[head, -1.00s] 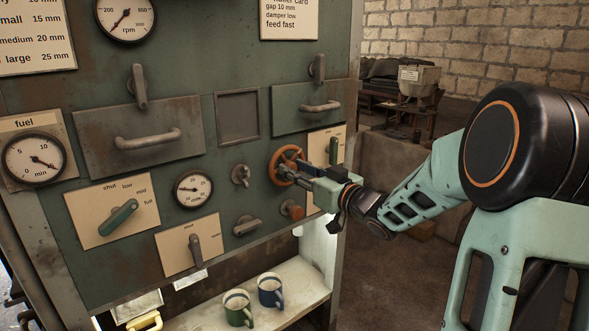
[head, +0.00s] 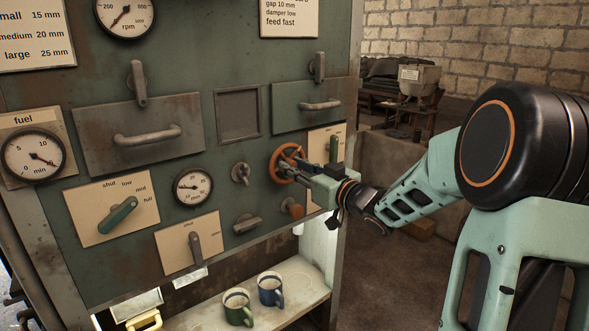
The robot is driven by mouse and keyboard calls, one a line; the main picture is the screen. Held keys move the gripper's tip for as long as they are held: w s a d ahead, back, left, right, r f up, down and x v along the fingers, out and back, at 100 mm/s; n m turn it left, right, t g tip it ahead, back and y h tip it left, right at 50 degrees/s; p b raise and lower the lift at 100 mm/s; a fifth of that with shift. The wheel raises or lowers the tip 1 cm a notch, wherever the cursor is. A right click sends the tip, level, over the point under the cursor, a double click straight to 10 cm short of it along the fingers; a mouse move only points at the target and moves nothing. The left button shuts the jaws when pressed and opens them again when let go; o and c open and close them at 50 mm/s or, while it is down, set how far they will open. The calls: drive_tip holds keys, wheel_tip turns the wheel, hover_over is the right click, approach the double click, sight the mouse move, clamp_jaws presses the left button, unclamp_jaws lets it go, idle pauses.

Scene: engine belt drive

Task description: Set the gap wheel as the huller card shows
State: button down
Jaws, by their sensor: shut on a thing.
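The gap wheel is a small orange-brown handwheel (head: 281,158) on the right part of the green machine panel. My gripper (head: 290,166) is at the wheel's right side and shut on its rim. Its fingers hide part of the wheel. The huller card (head: 289,16) is at the top, cut by the picture edge, and reads gap 10 mm, damper low, feed fast. A round dial (head: 193,187) stands left of the wheel; its needle points left, and its numbers are too small to read surely.
A small tap-like knob (head: 240,173) and a lever (head: 246,223) sit left of my gripper. An orange knob (head: 295,211) is just below it, and a green-handled lever plate (head: 334,150) is close to its right. Two mugs (head: 253,300) stand on the shelf below.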

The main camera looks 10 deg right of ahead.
drive_tip(key=n+b, duration=0.8)
drive_tip(key=shift+f, duration=0.15)
drive_tip(key=shift+n, duration=0.3)
idle(0.3)
drive_tip(key=c, duration=1.9)
unclamp_jaws()
drive_tip(key=shift+c, duration=0.2)
drive_tip(key=shift+s, duration=0.1)
drive_tip(key=v, duration=1.2)
drive_tip(key=shift+a, duration=0.1)
